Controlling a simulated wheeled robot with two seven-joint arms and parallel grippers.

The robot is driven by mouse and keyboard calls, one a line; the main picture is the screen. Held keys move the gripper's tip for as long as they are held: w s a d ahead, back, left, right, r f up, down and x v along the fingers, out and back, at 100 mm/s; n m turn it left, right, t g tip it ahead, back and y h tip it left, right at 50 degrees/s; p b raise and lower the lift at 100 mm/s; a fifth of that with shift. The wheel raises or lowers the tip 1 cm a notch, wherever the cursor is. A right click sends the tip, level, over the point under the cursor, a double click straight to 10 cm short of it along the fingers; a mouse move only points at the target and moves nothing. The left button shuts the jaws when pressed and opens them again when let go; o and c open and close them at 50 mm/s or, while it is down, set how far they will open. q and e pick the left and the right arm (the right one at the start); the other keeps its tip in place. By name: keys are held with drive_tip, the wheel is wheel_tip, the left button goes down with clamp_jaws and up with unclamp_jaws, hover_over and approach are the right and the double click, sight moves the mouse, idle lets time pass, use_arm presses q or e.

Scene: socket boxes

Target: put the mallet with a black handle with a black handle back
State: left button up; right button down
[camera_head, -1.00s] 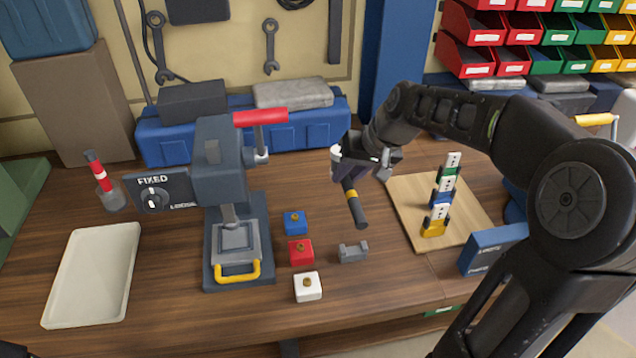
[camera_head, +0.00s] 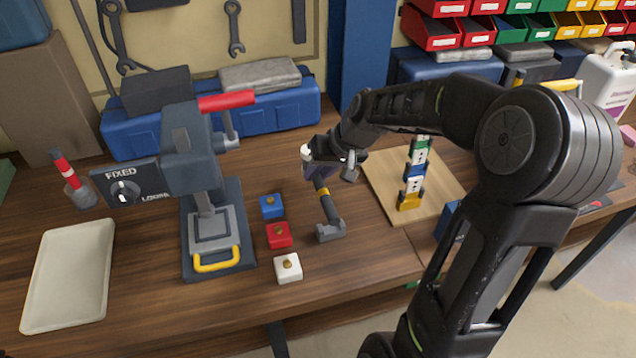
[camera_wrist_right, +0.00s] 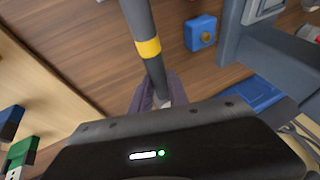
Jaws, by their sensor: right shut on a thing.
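The mallet with the black handle (camera_head: 327,205) is in my right gripper (camera_head: 318,170), which is shut on it. Its dark handle with a yellow band slants down toward the viewer. A white-tipped part shows beside the gripper, and the rest of the mallet's upper end is largely hidden. In the right wrist view the handle (camera_wrist_right: 141,25) runs up from between the fingers (camera_wrist_right: 162,92). My left gripper is not in view.
Blue (camera_head: 271,206), red (camera_head: 278,235) and white (camera_head: 288,268) blocks stand left of the holder. A grey press (camera_head: 190,150) and white tray (camera_head: 68,275) lie farther left. A wooden board (camera_head: 440,190) with a block stack (camera_head: 415,172) is at the right.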

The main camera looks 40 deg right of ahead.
sight(318, 183)
drive_tip(key=shift+f, duration=1.8)
drive_tip(key=shift+f, duration=0.15)
drive_tip(key=c, duration=1.3)
unclamp_jaws()
drive_tip(key=shift+r, duration=0.2)
drive_tip(key=v, duration=1.2)
drive_tip(key=shift+s+b, duration=0.1)
drive_tip(key=shift+b, duration=0.3)
